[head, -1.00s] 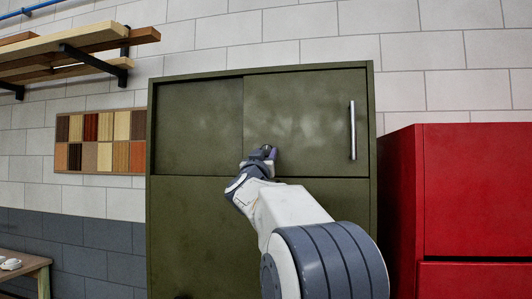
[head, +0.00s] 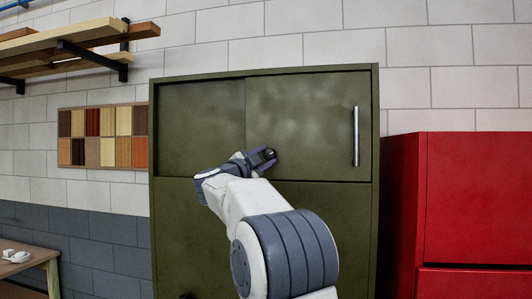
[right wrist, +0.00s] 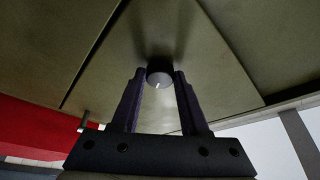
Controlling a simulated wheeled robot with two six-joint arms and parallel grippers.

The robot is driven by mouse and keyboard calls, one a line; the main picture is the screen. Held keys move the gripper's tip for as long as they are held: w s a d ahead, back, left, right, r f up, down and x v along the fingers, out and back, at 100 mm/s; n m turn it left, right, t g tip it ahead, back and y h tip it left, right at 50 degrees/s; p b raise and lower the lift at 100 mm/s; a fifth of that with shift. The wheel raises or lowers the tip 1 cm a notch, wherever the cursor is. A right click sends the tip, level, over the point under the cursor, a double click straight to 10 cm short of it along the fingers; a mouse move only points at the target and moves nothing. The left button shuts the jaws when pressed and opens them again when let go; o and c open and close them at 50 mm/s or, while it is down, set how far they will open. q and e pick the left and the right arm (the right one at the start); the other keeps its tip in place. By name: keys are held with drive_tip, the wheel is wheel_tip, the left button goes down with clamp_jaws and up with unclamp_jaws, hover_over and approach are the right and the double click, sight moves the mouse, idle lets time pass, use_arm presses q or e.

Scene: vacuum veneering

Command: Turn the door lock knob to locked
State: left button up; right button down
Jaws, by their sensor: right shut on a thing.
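The olive green cabinet (head: 205,240) stands against the wall, with two upper door panels side by side. The lock knob (right wrist: 159,77) is a small round grey knob with a short pale mark on its face, on the door panel (head: 312,110) with the bar handle. My right gripper (right wrist: 160,80) has one finger on each side of the knob and is shut on it; in the head view the gripper (head: 266,156) is at the lower left part of that panel. Which lock position the mark stands for cannot be told. My left gripper is not in view.
A vertical bar handle (head: 356,136) is on the door's right side. A red cabinet (head: 470,200) stands close by on the right. Wood shelves (head: 85,48) and a veneer sample board (head: 100,137) are on the wall at left, above a table (head: 35,258).

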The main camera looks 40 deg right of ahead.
drive_tip(key=m+g+p, duration=0.1)
drive_tip(key=m, duration=0.2)
drive_tip(key=m+g+y+p, duration=0.1)
drive_tip(key=m, duration=0.1)
drive_tip(key=shift+w+r+m+p, duration=0.1)
drive_tip(key=shift+r+m+p, duration=0.1)
drive_tip(key=shift+m+p, duration=0.15)
drive_tip(key=shift+m, duration=0.25)
drive_tip(key=shift+c, duration=2.1)
unclamp_jaws()
drive_tip(key=r+b+v, duration=0.1)
drive_tip(key=b+v, duration=0.3)
drive_tip(key=v, duration=0.6)
drive_tip(key=shift+a+f, duration=0.3)
